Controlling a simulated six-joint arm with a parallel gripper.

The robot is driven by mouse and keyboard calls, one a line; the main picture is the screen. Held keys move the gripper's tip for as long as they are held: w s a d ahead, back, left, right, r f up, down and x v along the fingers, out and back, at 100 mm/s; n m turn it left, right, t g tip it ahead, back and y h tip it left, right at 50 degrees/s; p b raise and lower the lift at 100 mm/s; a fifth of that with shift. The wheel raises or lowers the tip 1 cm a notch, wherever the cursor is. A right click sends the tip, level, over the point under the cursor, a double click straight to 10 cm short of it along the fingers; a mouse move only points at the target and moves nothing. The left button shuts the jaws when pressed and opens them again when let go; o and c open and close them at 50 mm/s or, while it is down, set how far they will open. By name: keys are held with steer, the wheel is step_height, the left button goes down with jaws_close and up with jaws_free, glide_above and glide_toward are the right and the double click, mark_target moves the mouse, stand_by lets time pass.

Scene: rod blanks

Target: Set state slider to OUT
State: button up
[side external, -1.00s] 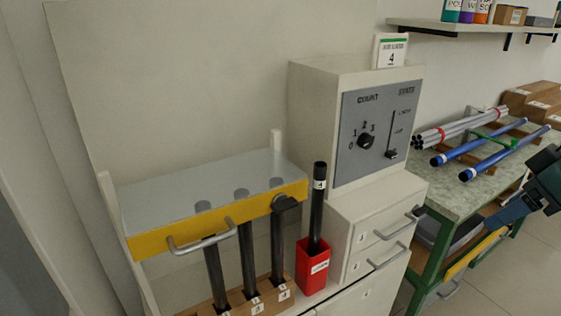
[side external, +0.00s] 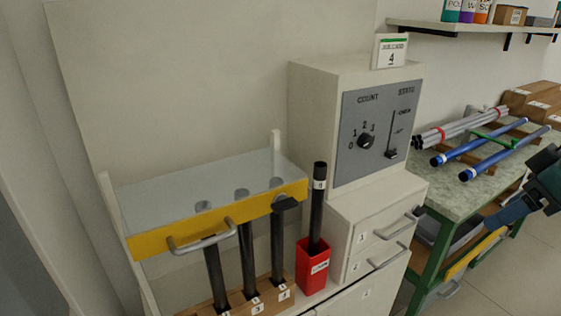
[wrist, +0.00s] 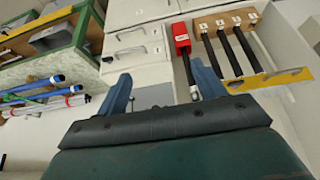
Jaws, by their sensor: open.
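The grey control panel (side external: 348,150) on the white cabinet has a COUNT dial (side external: 366,140) on its left and a STATE slider (side external: 391,153) on its right. The slider's dark knob sits at the bottom of its upright slot, below two small labels too blurred to read surely. My gripper (wrist: 160,88) is open and empty in the wrist view, its two blue fingers spread. In the side external view my gripper's blue finger (side external: 507,213) shows at the right edge, well apart from the panel. Part of the panel (wrist: 153,97) shows between the fingers in the wrist view.
A red holder (side external: 311,268) with a black rod stands left of the white drawers (side external: 372,240). A yellow-fronted guard (side external: 215,219) with a handle is over several black rods. Blue rods (side external: 478,142) and grey rods lie on the green bench at right.

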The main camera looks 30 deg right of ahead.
steer(key=shift+c, duration=0.4)
steer(key=c, duration=0.4)
steer(key=shift+w, duration=0.15)
steer(key=w+d+f+n+t+y, duration=0.1)
steer(key=w+d+f+t, duration=0.15)
steer(key=w, duration=0.55)
steer(key=w+d+f+n+t+y, duration=0.1)
steer(key=w+d+f+n, duration=0.15)
steer(key=w, duration=0.65)
steer(key=w+d+f+m+t+h, duration=0.1)
steer(key=w+d+t, duration=0.1)
steer(key=d, duration=0.5)
steer(key=w+d+f+m+t+h, duration=0.1)
steer(key=w+d+m+t, duration=0.1)
steer(key=d, duration=0.6)
steer(key=shift+w+d+f, duration=0.2)
steer(key=shift+w+f, duration=0.15)
steer(key=shift+w, duration=0.35)
steer(key=shift+m+t, duration=0.25)
